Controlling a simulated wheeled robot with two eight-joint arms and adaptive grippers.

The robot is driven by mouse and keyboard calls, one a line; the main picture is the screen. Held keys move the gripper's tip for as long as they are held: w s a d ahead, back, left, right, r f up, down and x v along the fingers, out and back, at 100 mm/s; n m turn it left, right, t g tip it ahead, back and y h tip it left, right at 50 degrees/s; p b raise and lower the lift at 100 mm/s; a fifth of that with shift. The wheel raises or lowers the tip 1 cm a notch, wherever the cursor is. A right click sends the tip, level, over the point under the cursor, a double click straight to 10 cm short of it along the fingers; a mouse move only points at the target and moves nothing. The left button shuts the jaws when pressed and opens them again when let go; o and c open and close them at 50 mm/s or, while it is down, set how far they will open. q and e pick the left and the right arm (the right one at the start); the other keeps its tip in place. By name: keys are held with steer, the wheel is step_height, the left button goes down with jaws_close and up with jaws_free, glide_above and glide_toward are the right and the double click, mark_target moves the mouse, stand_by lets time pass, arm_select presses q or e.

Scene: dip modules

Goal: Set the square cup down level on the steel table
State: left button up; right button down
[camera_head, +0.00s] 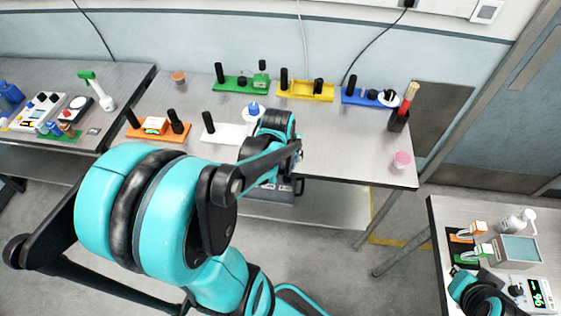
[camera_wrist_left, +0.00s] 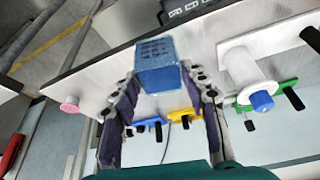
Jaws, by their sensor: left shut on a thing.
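The square cup (camera_wrist_left: 160,66) is a blue, box-like piece with small dark print on one side. My left gripper (camera_wrist_left: 160,84) is shut on it, with one dark finger on each side, in the left wrist view. The cup looks tilted in that view, and its opening cannot be made out. In the head view my own left arm hides the cup and the fingers. The steel table (camera_head: 345,150) lies beyond and under the arm; whether the cup touches it cannot be told. My right gripper (camera_head: 476,293) is at the bottom right, its fingers unclear.
A white module (camera_head: 225,132) with a blue knob (camera_head: 254,108) stands near the arm. Orange (camera_head: 148,132), green (camera_head: 228,86), yellow (camera_head: 303,94) and blue (camera_head: 358,97) modules stand around the table. A pink-lidded jar (camera_head: 402,160) is at right. Table between is bare.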

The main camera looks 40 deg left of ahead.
arm_select(q)
steer(key=w+d+m+h+b, duration=0.15)
steer(key=w+m, duration=0.25)
steer(key=w, duration=1.6)
steer(key=f+b, duration=0.3)
steer(key=f, duration=0.1)
steer(key=f+b, duration=0.6)
steer(key=f, duration=0.1)
steer(key=shift+w+f+b, duration=0.3)
steer(key=shift+f+b, duration=0.8)
steer(key=shift+f, duration=0.3)
steer(key=shift+f+b, duration=0.45)
steer(key=shift+f, duration=0.15)
steer(key=o, duration=1.1)
steer(key=shift+r, duration=0.1)
steer(key=v, duration=1.1)
steer(key=shift+s+r, duration=0.25)
steer(key=shift+r, duration=0.1)
